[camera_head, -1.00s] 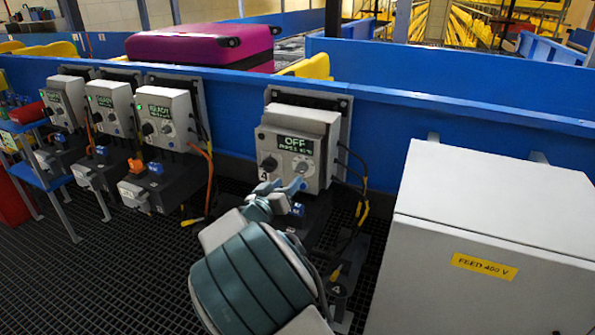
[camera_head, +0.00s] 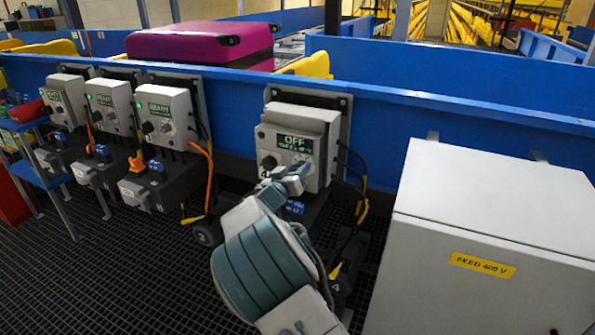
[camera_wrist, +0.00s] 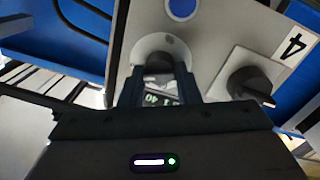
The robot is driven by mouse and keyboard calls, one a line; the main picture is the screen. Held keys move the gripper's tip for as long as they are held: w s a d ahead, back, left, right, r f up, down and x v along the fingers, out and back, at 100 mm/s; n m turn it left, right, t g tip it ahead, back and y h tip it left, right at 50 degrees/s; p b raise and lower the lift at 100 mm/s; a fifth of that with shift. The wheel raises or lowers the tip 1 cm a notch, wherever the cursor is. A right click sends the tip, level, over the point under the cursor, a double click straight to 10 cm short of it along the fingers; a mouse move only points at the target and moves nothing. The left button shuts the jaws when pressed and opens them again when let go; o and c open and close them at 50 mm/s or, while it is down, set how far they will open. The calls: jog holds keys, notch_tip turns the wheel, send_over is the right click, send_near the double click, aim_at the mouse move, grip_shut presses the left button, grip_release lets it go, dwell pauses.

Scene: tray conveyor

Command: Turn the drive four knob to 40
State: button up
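The drive four box (camera_head: 300,135) is a light grey unit on the blue conveyor side, with a display (camera_head: 295,144) reading OFF above small, unreadable text. A black knob (camera_head: 269,162) sits at its lower left; it also shows in the wrist view (camera_wrist: 250,84) near the black "4". My gripper (camera_head: 292,177) is at the box's lower right front. In the wrist view, my gripper's fingers (camera_wrist: 160,80) are apart, one on each side of a dark knob grip (camera_wrist: 159,62) on a round grey dial (camera_wrist: 162,44). I cannot tell whether they press on it.
Several similar drive boxes, including one reading READY (camera_head: 166,115), stand to the left. A grey FEED 400 V cabinet (camera_head: 485,230) stands close on the right. Cables (camera_head: 350,180) hang at the box's right side. A magenta suitcase (camera_head: 200,45) lies on the conveyor behind.

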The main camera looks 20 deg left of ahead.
jog(key=shift+f+b, duration=0.15)
jog(key=shift+b, duration=0.3)
jog(key=shift+d+f+n+t+y+b, duration=0.1)
jog(key=shift+n+y+b, duration=0.4)
jog(key=shift+n, duration=4.2)
jog(key=shift+a+f+n+t+y+b, duration=0.15)
jog(key=shift+n+b, duration=0.6)
jog(key=shift+n, duration=3.95)
jog(key=shift+d+f+n+t+y+b, duration=0.15)
jog(key=shift+n+y+b, duration=0.35)
jog(key=shift+n, duration=4.2)
